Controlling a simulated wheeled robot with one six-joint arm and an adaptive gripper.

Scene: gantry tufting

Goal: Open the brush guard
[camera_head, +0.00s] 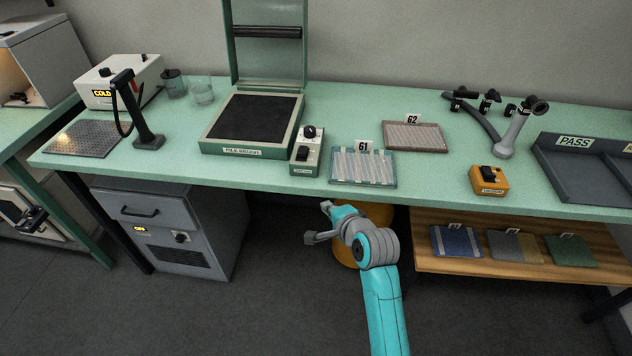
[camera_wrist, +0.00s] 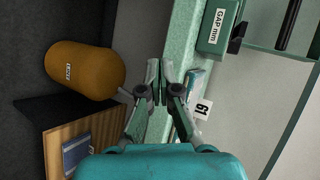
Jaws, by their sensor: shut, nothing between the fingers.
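The brush unit (camera_head: 204,147) is a low green box with a dark bed, on the bench left of centre. Its green guard frame (camera_head: 228,45), with a dark crossbar, stands upright at the box's rear edge; its top is cut off in the head view. My gripper (camera_head: 320,222) is in front of the bench's front edge, below the top and apart from the guard. In the wrist view its fingertips (camera_wrist: 159,80) are together and empty, in front of the bench edge (camera_wrist: 180,50).
A control box (camera_head: 306,150) with a knob and switch stands right of the brush unit. Sample 61 (camera_head: 363,168) and sample 62 (camera_head: 413,136) lie further right. An orange cylinder (camera_wrist: 85,70) is under the bench. An orange device (camera_head: 489,180) sits near the front edge.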

